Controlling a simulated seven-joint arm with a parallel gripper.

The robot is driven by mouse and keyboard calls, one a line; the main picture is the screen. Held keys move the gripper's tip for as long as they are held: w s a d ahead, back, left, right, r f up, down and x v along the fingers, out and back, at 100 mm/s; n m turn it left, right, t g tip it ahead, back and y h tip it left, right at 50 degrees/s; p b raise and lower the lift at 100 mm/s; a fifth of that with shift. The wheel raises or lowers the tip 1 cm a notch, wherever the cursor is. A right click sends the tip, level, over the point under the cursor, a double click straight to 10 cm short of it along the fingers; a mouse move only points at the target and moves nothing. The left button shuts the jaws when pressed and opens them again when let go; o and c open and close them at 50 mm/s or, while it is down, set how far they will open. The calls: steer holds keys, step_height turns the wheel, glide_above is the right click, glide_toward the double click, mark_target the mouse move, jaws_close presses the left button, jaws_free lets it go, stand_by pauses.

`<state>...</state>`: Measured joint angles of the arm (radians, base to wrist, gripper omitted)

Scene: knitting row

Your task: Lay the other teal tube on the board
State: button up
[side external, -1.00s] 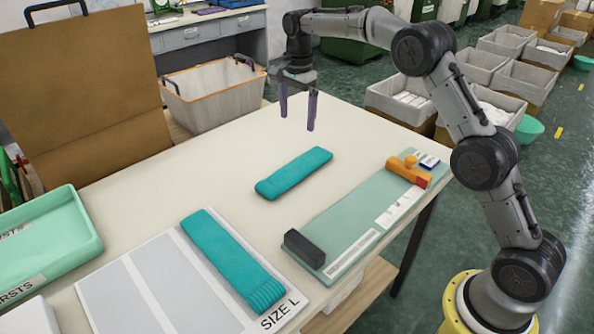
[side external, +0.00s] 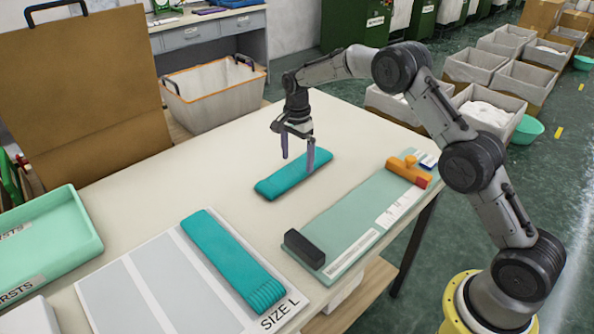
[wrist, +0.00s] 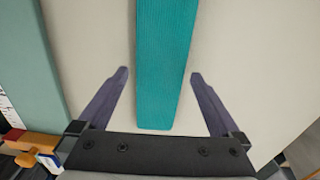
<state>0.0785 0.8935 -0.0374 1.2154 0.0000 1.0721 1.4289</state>
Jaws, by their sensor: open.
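One teal tube (side external: 286,178) lies flat on the table between the two boards. My gripper (side external: 298,163) is open and empty over the far half of this tube. In the wrist view the tube (wrist: 164,70) runs between the two spread fingers of my gripper (wrist: 158,74), with a gap on each side. I cannot tell the exact height of the fingertips over the table. The other teal tube (side external: 232,258) lies on the right strip of the grey and white board (side external: 118,292), which is marked SIZE L.
A green board (side external: 352,222) to the right carries a black block (side external: 304,248) and an orange tool (side external: 408,171). A mint tray (side external: 48,245) stands at the left edge. A white basket (side external: 213,95) is behind the table. The table (side external: 180,185) left of the loose tube is clear.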

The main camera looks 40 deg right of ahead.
mark_target(301, 168)
steer(key=shift+f, duration=1.25)
steer(key=c, duration=1.1)
steer(key=shift+o, duration=0.2)
